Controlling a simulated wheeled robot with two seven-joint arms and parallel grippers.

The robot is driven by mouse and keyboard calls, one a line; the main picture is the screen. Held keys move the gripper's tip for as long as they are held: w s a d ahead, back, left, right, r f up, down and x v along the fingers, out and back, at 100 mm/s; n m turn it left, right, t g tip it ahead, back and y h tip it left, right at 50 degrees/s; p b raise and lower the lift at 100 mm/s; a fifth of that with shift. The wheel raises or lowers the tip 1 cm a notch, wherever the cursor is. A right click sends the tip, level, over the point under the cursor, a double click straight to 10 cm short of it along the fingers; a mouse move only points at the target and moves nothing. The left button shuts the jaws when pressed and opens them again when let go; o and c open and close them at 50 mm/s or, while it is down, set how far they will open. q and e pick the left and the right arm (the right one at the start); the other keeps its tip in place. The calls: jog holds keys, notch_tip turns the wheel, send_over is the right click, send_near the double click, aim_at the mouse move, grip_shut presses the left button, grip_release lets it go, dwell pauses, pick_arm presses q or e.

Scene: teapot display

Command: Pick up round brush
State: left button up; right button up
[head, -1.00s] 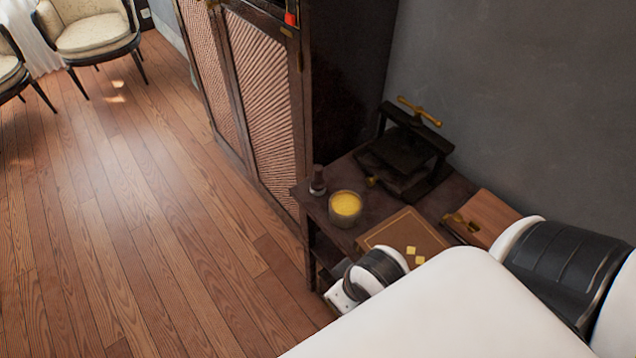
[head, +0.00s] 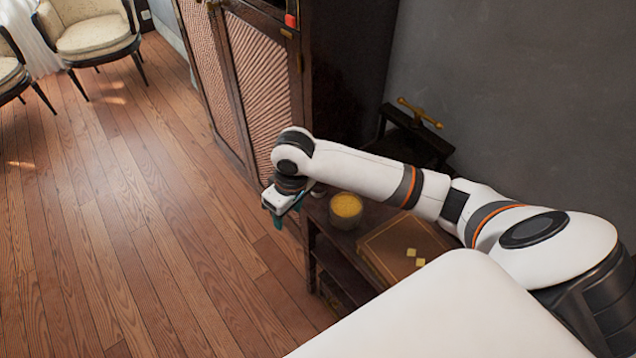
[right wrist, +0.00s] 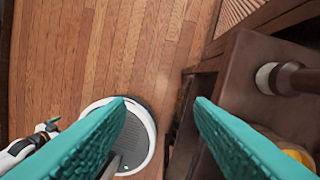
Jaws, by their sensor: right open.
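The round brush (right wrist: 297,79) shows in the right wrist view near the upper right, on the corner of the dark side table. It has a pale round end and a dark brown handle. In the head view my right arm hides most or all of it. My right gripper (head: 283,212) is open and empty, with its teal fingers out past the table's left edge, over the floor. In the right wrist view the brush lies to the right of and apart from the open fingers (right wrist: 162,108). My left gripper (right wrist: 50,125) shows small at the left; its jaws are unclear.
The side table (head: 338,258) also holds a glass of yellow stuff (head: 346,207), a brown board (head: 385,245) with small yellow squares, and a dark press (head: 415,140). A tall cabinet (head: 262,80) stands behind. The wooden floor (head: 150,220) to the left is clear.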

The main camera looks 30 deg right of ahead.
aim_at(319, 190)
jog(key=w+d+r+m, duration=0.1)
jog(key=w+d+r, duration=0.1)
jog(key=d+r, duration=0.1)
jog(key=w+d+r+m, duration=0.2)
jog(key=d+r, duration=0.1)
jog(key=d, duration=0.2)
jog(key=w+d+r+m+g+h, duration=0.1)
jog(key=w+d+r, duration=0.1)
jog(key=d+r, duration=0.1)
jog(key=shift+w+d, duration=0.25)
jog(key=shift+d, duration=0.3)
jog(key=shift+d+m, duration=0.25)
jog(key=shift+m, duration=0.05)
notch_tip(319, 190, down, 12)
jog(key=shift+a+r+p, duration=0.1)
jog(key=shift+r+p, duration=0.1)
jog(key=shift+p, duration=0.15)
grip_shut()
